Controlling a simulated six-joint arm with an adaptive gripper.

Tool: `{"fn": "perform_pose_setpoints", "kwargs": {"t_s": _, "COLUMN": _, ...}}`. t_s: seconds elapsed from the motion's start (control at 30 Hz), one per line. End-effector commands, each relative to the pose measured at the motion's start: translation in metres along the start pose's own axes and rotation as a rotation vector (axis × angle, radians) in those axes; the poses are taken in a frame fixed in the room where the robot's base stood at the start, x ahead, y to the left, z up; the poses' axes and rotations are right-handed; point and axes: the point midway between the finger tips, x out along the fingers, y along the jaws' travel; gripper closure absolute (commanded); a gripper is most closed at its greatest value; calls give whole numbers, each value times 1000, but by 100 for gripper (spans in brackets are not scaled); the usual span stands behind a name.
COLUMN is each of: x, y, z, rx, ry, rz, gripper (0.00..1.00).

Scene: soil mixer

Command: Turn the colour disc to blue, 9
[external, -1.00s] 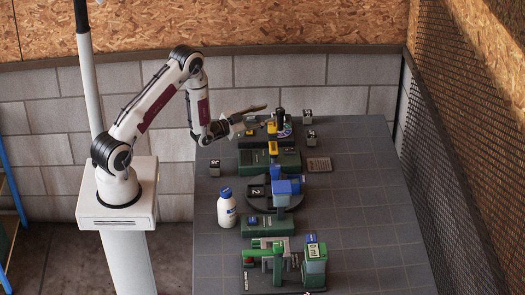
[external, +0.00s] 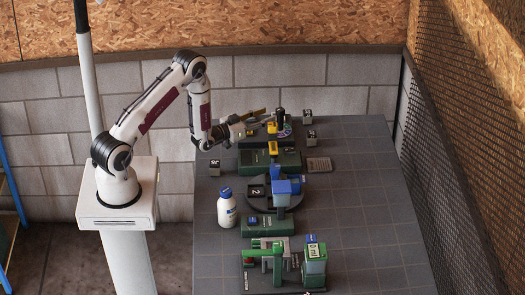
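The colour disc (external: 286,132) shows as a small multicoloured round piece at the far end of the table, beside a dark upright post with a yellow part (external: 272,128). Its colours and any number on it are too small to read. My gripper (external: 258,114) is just left of the disc and a little above the table, pointing right toward the post. It appears apart from the disc. Its fingers are too small and seen too much from the side to tell whether they are open or shut.
Small grey blocks (external: 307,117) stand near the disc. A green unit (external: 285,159), a dark turntable with a blue part (external: 287,187), a white bottle with a blue cap (external: 227,208) and a green machine (external: 315,264) stand nearer. The table's right side (external: 375,200) is clear.

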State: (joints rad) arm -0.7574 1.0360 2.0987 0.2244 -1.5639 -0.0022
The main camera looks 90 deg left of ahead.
Motion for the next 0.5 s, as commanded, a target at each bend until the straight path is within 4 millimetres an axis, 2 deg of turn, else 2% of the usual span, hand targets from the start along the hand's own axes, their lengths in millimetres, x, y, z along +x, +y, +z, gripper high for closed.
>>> {"fn": "perform_pose_setpoints", "kwargs": {"t_s": 0.27, "x": 14, "y": 0, "z": 0, "rx": 1, "ry": 1, "rz": 1, "gripper": 62}}
{"fn": "perform_pose_setpoints", "kwargs": {"t_s": 0.5, "x": 36, "y": 0, "z": 0, "rx": 2, "ry": 2, "rz": 1, "gripper": 62}}
